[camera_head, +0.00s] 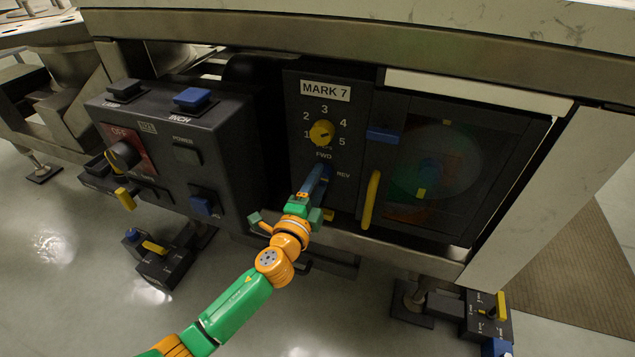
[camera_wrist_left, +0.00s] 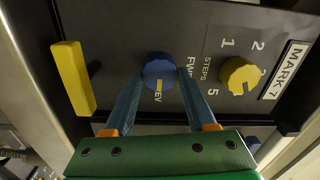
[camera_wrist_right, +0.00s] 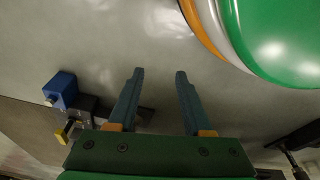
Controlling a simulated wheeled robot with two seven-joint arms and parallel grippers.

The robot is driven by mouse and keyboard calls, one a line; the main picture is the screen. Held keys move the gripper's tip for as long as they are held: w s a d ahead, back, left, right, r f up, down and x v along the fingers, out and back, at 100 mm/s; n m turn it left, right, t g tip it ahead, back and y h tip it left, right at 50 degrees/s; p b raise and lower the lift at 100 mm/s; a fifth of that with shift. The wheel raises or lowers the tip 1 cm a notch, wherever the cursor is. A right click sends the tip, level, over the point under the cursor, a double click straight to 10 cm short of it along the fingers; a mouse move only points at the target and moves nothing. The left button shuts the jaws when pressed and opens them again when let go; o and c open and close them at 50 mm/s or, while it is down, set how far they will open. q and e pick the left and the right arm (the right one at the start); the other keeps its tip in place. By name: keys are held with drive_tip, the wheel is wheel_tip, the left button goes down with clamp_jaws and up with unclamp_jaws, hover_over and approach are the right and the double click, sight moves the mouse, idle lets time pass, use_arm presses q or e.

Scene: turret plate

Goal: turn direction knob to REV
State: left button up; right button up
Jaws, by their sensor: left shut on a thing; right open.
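The direction knob (camera_wrist_left: 158,72) is a round blue knob on the dark MARK 7 panel (camera_head: 295,100). In the left wrist view its yellow mark points down at the REV label, partly covered. The FWD label (camera_head: 323,155) is above the knob in the head view, and the REV label (camera_head: 343,175) is to its right. My left gripper (camera_head: 322,174) is shut on the knob, one finger on each side; its fingers (camera_wrist_left: 160,77) hide the knob's edges. My right gripper (camera_wrist_right: 160,75) is open and empty, above the floor; the head view does not show it.
A yellow steps knob (camera_head: 321,132) sits above the direction knob. A yellow handle (camera_head: 371,199) and a windowed door (camera_head: 480,150) are close on the right. A switch box (camera_head: 225,150) juts out on the left. A blue-topped pedal box (camera_wrist_right: 62,90) stands on the floor.

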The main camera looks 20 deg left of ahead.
use_arm(q)
drive_tip(key=o, duration=1.4)
drive_tip(key=shift+c, duration=0.2)
drive_tip(key=shift+s, duration=0.1)
drive_tip(key=s, duration=0.7)
drive_tip(key=shift+p, duration=0.35)
use_arm(e)
drive_tip(key=shift+s+d+f, duration=0.15)
drive_tip(key=shift+s+f, duration=0.4)
drive_tip(key=shift+s, duration=0.05)
use_arm(q)
drive_tip(key=shift+a, duration=0.1)
